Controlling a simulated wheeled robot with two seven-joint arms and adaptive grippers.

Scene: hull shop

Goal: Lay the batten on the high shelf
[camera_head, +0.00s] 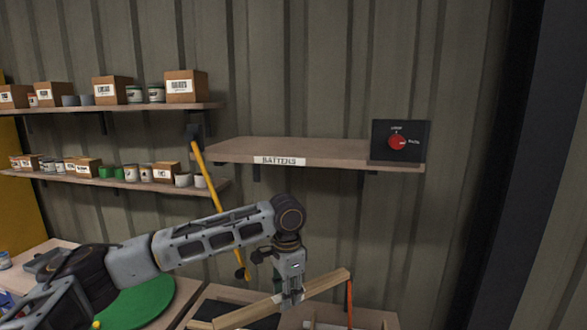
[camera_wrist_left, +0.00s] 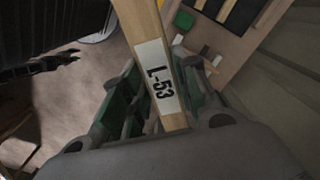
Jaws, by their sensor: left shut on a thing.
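The batten (camera_head: 325,286) is a long, pale wooden strip, held slanting with its right end higher in the head view. My left gripper (camera_head: 290,297) is shut on it, low in front of the wall. In the left wrist view the batten (camera_wrist_left: 141,22) runs between the fingers and bears a white label, L-53. The high shelf (camera_head: 330,150) is a wooden board on the wall with a BATTENS label on its front edge. Its top is bare of battens, and my left gripper is below it. My right gripper is not in view.
A dark panel with a red knob (camera_head: 397,142) stands at the shelf's right end. A yellow bar (camera_head: 217,196) with dark ends slants past its left end. Shelves of boxes and tins (camera_head: 150,106) are at left. A green disc (camera_head: 140,303) lies on the bench below.

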